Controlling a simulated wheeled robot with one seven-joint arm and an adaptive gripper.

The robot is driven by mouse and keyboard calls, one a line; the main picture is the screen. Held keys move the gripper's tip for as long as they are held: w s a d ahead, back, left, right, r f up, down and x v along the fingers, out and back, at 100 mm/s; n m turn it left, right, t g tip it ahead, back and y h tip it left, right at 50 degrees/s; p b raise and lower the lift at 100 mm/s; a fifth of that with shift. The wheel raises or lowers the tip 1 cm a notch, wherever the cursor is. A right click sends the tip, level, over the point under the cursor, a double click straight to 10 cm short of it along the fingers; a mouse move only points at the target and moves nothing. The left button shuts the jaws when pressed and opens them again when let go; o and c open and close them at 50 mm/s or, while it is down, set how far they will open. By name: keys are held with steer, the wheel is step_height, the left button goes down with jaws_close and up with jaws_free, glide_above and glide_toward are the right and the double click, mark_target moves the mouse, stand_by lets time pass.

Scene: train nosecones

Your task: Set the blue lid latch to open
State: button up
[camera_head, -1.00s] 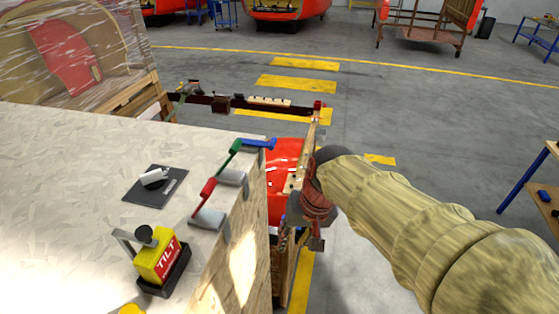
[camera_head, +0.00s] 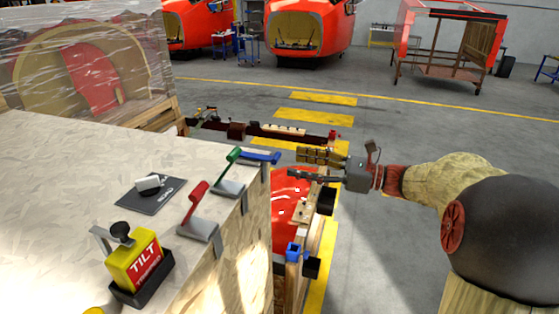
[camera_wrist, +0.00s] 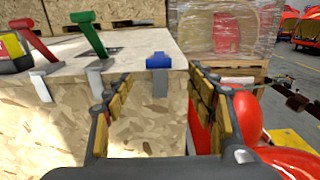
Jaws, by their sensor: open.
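The blue lid latch (camera_head: 259,157) is at the far right corner of the wooden crate (camera_head: 90,190), its handle lying low along the top. In the wrist view the blue latch (camera_wrist: 159,62) shows end-on at the crate's top edge, between my fingers. My gripper (camera_head: 300,165) is open and empty, to the right of the latch and apart from it, with its fingers pointing left toward the crate. In the wrist view my gripper (camera_wrist: 158,85) has its two padded fingers spread on either side.
A green latch (camera_head: 231,172) and a red latch (camera_head: 195,208) stand raised along the same edge. A yellow tilt indicator (camera_head: 140,263) sits on the near part of the lid. A red nosecone part (camera_head: 292,198) on a wooden frame is beside the crate, below my gripper.

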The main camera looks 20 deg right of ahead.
mark_target(276, 160)
steer(key=p+x, duration=0.1)
steer(key=x, duration=0.6)
steer(key=shift+s, duration=0.1)
steer(key=shift+c, duration=0.7)
jaws_close()
